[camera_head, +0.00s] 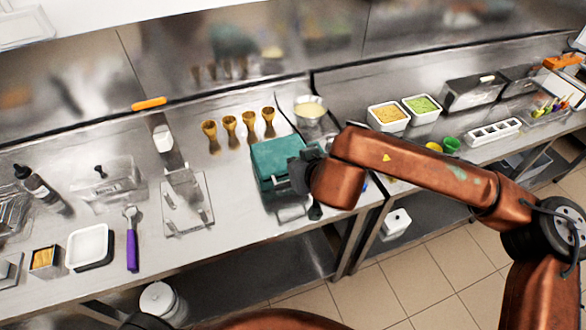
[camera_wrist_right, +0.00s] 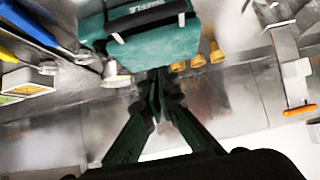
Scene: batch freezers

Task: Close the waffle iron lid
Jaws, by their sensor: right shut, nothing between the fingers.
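The waffle iron (camera_head: 276,160) is a teal box near the middle of the steel counter. In the right wrist view its teal body (camera_wrist_right: 165,45) fills the top, with a black handle bar and pale lettering along its edge. The lid lies low and looks roughly level; I cannot tell whether it is fully shut. My right gripper (camera_head: 300,172) is at the waffle iron's right front side and hides part of it. In the wrist view its fingers (camera_wrist_right: 156,90) are together and empty, close to the teal body; contact is unclear. My left gripper is out of view.
Several golden cones (camera_head: 229,124) stand behind the waffle iron, with a bowl (camera_head: 310,110) at its back right. A metal stand (camera_head: 188,203) is to its left, and a purple-handled scoop (camera_head: 131,240) lies farther left. Topping containers (camera_head: 388,116) stand on the right counter.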

